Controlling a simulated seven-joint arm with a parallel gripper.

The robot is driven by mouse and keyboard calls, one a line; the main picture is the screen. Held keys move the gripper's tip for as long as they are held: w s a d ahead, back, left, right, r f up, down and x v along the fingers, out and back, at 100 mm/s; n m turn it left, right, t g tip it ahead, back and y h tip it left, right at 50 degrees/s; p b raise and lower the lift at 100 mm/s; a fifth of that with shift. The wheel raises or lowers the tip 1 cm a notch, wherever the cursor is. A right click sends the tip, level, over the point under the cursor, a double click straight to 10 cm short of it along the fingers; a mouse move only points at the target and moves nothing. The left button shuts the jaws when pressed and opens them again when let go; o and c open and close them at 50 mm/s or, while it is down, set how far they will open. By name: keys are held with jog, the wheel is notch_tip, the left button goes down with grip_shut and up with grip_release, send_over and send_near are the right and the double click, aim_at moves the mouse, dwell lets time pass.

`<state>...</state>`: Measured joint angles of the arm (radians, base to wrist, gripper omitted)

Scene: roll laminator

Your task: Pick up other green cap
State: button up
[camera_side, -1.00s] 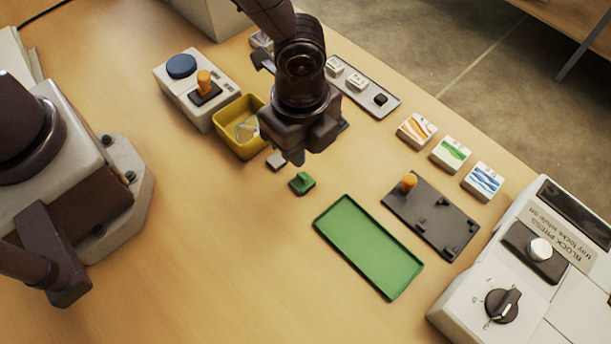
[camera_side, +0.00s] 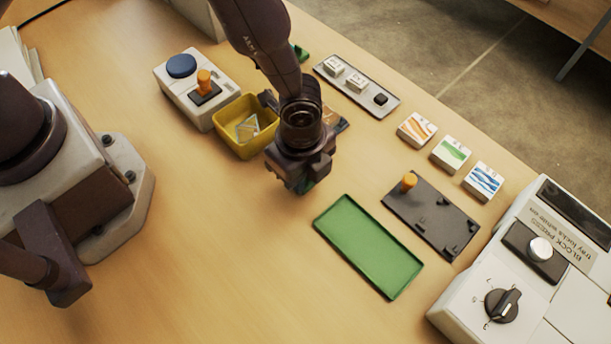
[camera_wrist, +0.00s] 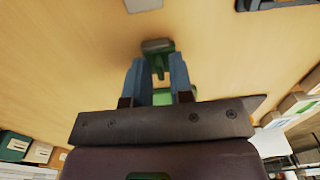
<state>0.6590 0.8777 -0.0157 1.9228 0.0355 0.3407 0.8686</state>
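A green cap (camera_side: 309,187) lies on the wooden table, mostly hidden under my gripper (camera_side: 298,188) in the side view. In the wrist view a green piece with a darker top (camera_wrist: 158,47) shows just ahead of my gripper (camera_wrist: 157,62). The two blue-grey fingers stand apart, and I see no clear grip on the piece. More green shows between the finger bases; I cannot tell what it belongs to. Another green piece (camera_side: 300,52) lies farther back, partly hidden by my arm in the side view.
A yellow bin (camera_side: 232,143) with clear pieces is left of my gripper. A green tray (camera_side: 368,248) and a dark plate (camera_side: 432,215) with an orange peg lie to the right. The block press (camera_side: 530,260) stands far right. The front table is clear.

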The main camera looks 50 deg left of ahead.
jog(key=shift+c, duration=0.2)
grip_shut()
jog(key=shift+r, duration=2.05)
